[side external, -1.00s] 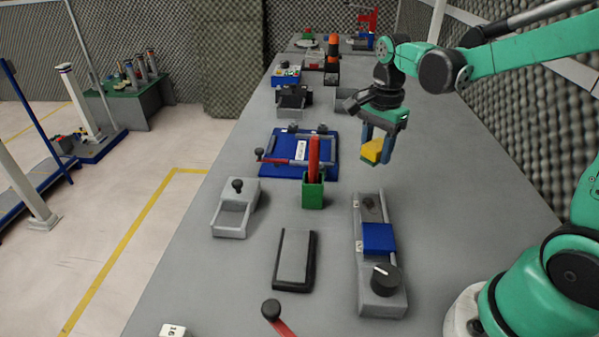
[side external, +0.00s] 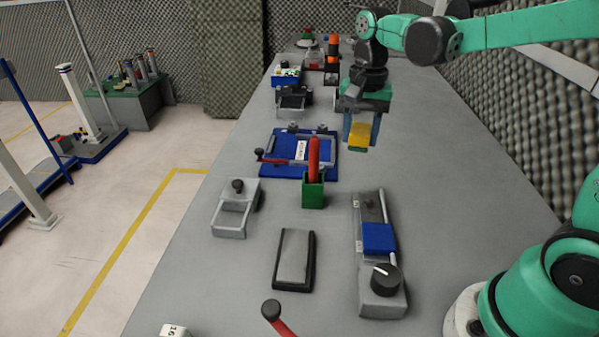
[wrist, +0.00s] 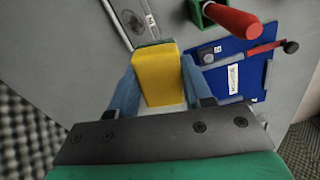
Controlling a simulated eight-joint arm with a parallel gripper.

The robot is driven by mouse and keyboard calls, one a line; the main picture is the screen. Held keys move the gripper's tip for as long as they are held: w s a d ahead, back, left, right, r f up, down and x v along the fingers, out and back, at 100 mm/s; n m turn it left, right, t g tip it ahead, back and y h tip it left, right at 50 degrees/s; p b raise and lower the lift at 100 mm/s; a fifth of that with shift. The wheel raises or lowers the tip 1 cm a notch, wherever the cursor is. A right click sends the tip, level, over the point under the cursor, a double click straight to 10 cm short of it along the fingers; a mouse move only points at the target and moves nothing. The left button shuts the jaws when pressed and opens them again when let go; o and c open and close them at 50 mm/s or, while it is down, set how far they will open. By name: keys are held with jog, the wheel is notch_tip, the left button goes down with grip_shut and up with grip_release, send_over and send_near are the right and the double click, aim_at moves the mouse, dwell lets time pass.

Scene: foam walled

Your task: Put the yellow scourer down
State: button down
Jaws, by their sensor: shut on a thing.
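The yellow scourer (side external: 359,134) is a small yellow block with a darker greenish layer on one side. My gripper (side external: 361,132) is shut on it, with a blue finger on each side. In the side view the scourer hangs above the grey table, a little right of the blue fixture board. The wrist view shows the scourer (wrist: 158,78) between the two blue fingers (wrist: 158,88), with the table below it. How far it is above the table is hard to tell.
The blue board (side external: 290,163) with a red-handled frame lies left of my gripper. A green holder (side external: 313,194) with a red handle stands nearer. A grey fixture with a blue block (side external: 378,238) lies to the right front. The table (side external: 450,200) is clear at right.

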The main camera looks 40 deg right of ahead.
jog(key=w+a+r+n, duration=0.3)
jog(key=a+r+n, duration=0.2)
jog(key=a+n, duration=0.45)
jog(key=m, duration=0.7)
send_over(215, 270)
notch_tip(215, 270, down, 14)
jog(key=shift+r, duration=0.15)
jog(key=shift+f, duration=2.2)
jog(key=shift+f, duration=0.15)
jog(key=shift+c, duration=1.8)
grip_release()
